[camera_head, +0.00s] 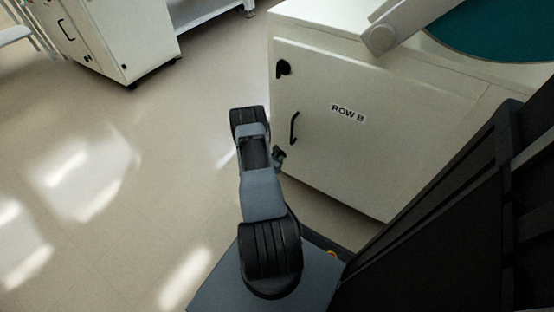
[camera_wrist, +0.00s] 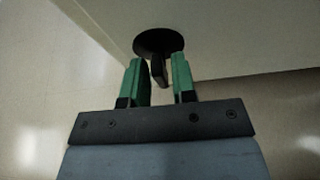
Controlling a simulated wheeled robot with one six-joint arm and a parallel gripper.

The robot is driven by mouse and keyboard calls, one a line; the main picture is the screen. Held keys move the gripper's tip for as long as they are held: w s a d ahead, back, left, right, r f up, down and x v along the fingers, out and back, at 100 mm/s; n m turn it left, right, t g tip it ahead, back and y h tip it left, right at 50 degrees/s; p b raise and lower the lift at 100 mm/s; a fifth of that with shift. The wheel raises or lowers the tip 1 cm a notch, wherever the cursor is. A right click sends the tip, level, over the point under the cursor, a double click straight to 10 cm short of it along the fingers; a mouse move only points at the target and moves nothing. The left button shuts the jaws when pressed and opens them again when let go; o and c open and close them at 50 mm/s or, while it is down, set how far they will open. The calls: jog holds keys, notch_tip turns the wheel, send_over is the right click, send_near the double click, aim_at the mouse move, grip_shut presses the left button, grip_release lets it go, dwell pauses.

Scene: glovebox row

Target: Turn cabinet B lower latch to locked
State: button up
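The cabinet labelled ROW B (camera_head: 348,112) stands right of my arm in the head view. Its upper latch (camera_head: 283,68) is a dark knob near the door's top left corner. In the wrist view a dark round latch with a short lever (camera_wrist: 158,71) sits on the pale cabinet face. My gripper (camera_wrist: 158,59) has green fingers, one on each side of this lever. Gaps show beside the lever, so the fingers look open and not clamped. In the head view my gripper (camera_head: 279,154) is at the cabinet's lower left edge, and the lower latch is hidden there.
A black door handle (camera_head: 294,128) is just above my gripper on the cabinet door. Another white cabinet (camera_head: 105,40) stands at the upper left. A teal round-edged panel (camera_head: 495,32) is above the ROW B cabinet. The floor on the left is clear.

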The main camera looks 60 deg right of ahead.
jog(key=shift+o, duration=0.9)
jog(key=p+v, duration=0.4)
jog(key=v, duration=1)
jog(key=shift+p, duration=0.3)
jog(key=shift+d, duration=0.1)
jog(key=w+a+r+m+g+y+p, duration=0.15)
jog(key=r+m+p, duration=0.45)
jog(key=r, duration=1.1)
jog(key=w+a+r+m+g+p, duration=0.25)
jog(key=r+p, duration=0.45)
jog(key=r, duration=1)
jog(key=s+a+r+m+t+y+p, duration=0.1)
jog(key=a+r+m+t+y+p, duration=0.1)
jog(key=a+r+p, duration=0.4)
jog(key=s+a+r+m+t+y+p, duration=0.2)
jog(key=a+r+y+p, duration=0.4)
jog(key=a+r, duration=0.6)
jog(key=s+a+r+m+t+y+p, duration=0.2)
jog(key=a+r, duration=0.6)
jog(key=r, duration=1.1)
jog(key=m+t+y+p, duration=0.1)
jog(key=m+y+p, duration=0.1)
jog(key=m+p, duration=0.1)
jog(key=shift+a+t+p, duration=0.3)
jog(key=shift+a+p, duration=0.1)
jog(key=shift+p, duration=0.15)
